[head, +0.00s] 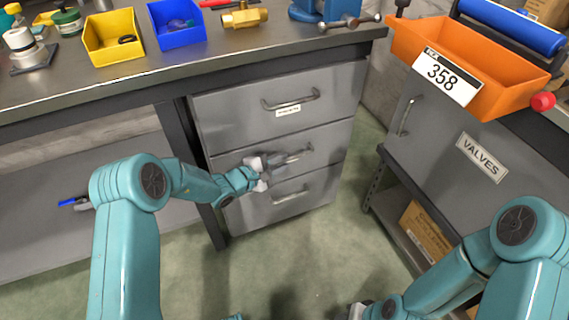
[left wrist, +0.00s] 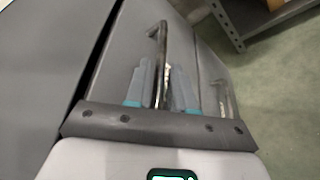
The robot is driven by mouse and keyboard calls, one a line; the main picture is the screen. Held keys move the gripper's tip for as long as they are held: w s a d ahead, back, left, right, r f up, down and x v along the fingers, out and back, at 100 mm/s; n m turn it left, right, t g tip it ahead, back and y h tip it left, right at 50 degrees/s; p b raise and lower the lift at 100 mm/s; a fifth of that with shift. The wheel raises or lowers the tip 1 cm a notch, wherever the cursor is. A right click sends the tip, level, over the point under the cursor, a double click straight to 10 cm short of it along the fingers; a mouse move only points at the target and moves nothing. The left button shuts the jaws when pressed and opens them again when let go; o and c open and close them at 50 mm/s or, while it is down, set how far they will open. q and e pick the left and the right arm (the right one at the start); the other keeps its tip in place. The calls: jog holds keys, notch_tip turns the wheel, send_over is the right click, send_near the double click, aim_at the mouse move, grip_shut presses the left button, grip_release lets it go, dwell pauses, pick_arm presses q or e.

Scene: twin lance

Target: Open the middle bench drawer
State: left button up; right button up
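The grey bench has a stack of three drawers. The middle drawer (head: 235,161) looks closed, flush with the others, and has a metal bar handle (head: 299,156). My left gripper (head: 279,162) is at this handle. In the left wrist view the handle (left wrist: 163,50) runs between the two blue-grey fingers of my left gripper (left wrist: 162,88), with a narrow gap visible beside it. The fingers look open around the bar. My right gripper (head: 356,311) is at the bottom edge of the head view, mostly cut off, and its fingers cannot be made out.
The top drawer (head: 240,112) has a labelled handle, and the bottom drawer (head: 250,209) has another. To the right stand a "VALVES" cabinet (head: 450,175) and an orange bin (head: 480,55). Yellow (head: 112,40) and blue (head: 176,27) bins sit on the benchtop. The floor before the drawers is clear.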

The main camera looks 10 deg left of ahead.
pick_arm(q)
jog(key=shift+x, duration=1)
grip_shut()
pick_arm(e)
jog(key=shift+f, duration=0.25)
pick_arm(q)
jog(key=shift+s, duration=0.2)
pick_arm(e)
jog(key=shift+d, duration=0.15)
